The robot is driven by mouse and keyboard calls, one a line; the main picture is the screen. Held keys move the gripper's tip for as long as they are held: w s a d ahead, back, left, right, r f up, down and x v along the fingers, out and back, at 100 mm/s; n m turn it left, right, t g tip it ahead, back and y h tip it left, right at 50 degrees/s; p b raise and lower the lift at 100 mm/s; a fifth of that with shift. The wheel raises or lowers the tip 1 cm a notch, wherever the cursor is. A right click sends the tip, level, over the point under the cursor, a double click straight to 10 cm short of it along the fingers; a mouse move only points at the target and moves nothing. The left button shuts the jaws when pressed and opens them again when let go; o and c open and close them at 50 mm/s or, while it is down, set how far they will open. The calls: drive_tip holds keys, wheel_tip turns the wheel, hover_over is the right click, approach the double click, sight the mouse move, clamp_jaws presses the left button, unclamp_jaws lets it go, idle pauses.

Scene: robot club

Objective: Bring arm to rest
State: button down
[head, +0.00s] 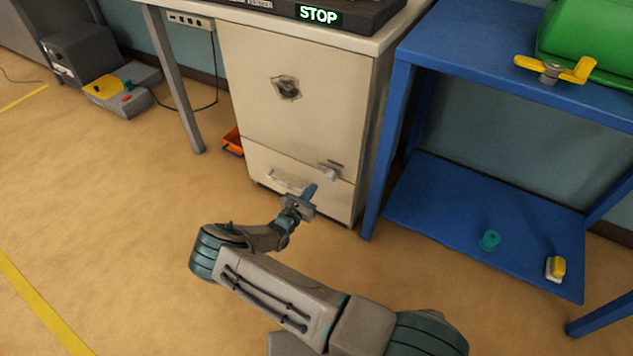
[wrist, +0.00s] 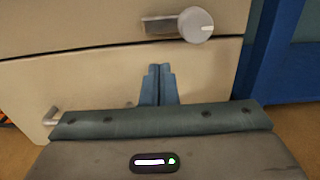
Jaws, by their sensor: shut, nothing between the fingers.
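My arm is stretched out low over the floor toward a cream cabinet (head: 290,100). My gripper (head: 312,188) is shut and empty, in front of the cabinet's lower drawer (head: 262,168). In the wrist view the two blue-grey fingers of my gripper (wrist: 158,70) lie together and point at the drawer front (wrist: 100,75). A round grey knob (wrist: 195,25) is above and to the right of the fingertips, apart from them. The drawer's handle (wrist: 50,117) shows at lower left, partly hidden by my wrist. The drawer looks closed.
A blue shelf unit (head: 410,95) stands right of the cabinet, with a teal piece (head: 489,240) and a yellow-and-white piece (head: 556,268) on its lower shelf. An orange bin (head: 233,140) sits left of the cabinet.

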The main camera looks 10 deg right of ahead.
drive_tip(key=p+v, duration=0.1)
drive_tip(key=v, duration=0.7)
drive_tip(key=shift+s+p, duration=0.2)
drive_tip(key=shift+p, duration=0.2)
drive_tip(key=s+d+r+m+g+p, duration=0.35)
drive_tip(key=r+m+g+p, duration=0.2)
drive_tip(key=r, duration=0.65)
drive_tip(key=s+d+r+m+g+y+p, duration=0.15)
drive_tip(key=d+r+m+g+p, duration=0.45)
drive_tip(key=r, duration=0.7)
drive_tip(key=s+d+r+m+g+h+p, duration=0.1)
drive_tip(key=s+d+r+m+g+p, duration=0.2)
drive_tip(key=r+m, duration=0.65)
drive_tip(key=s+r+m+t+y+p, duration=0.1)
drive_tip(key=s+r+p, duration=0.4)
drive_tip(key=r, duration=0.7)
drive_tip(key=s+d+r+m+y+p, duration=0.1)
drive_tip(key=s+r+m+y+p, duration=0.3)
drive_tip(key=s+r, duration=0.5)
drive_tip(key=s+r+m+t+y+p, duration=0.1)
drive_tip(key=s+r+m+y+p, duration=0.2)
drive_tip(key=r, duration=1.3)
drive_tip(key=s+y+p, duration=0.2)
drive_tip(key=s+p, duration=0.2)
drive_tip(key=shift+d+r+t, duration=0.25)
drive_tip(key=shift+t, duration=0.1)
